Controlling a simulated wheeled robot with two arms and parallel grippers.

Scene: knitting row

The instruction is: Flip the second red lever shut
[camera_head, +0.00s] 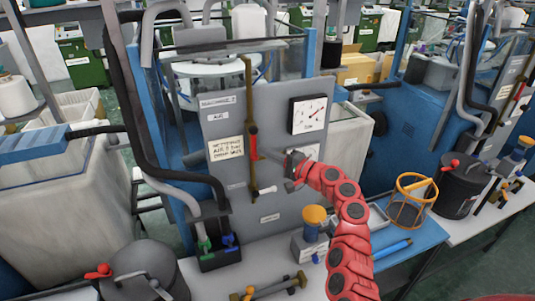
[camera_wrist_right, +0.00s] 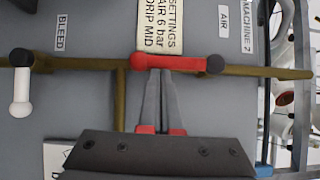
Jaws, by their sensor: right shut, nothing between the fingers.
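My right gripper (camera_head: 273,158) is shut and empty. In the right wrist view its fingertips (camera_wrist_right: 160,76) are right at the red lever's side; I cannot tell whether they touch. My left gripper is not in view.
A gauge (camera_head: 309,115) and paper labels are on the panel beside my right arm. Below stand an orange-capped device (camera_head: 314,222) and brass fittings (camera_head: 265,288). Another machine at the right has its own red lever (camera_head: 519,91). Dark pots (camera_head: 468,187) stand at the sides.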

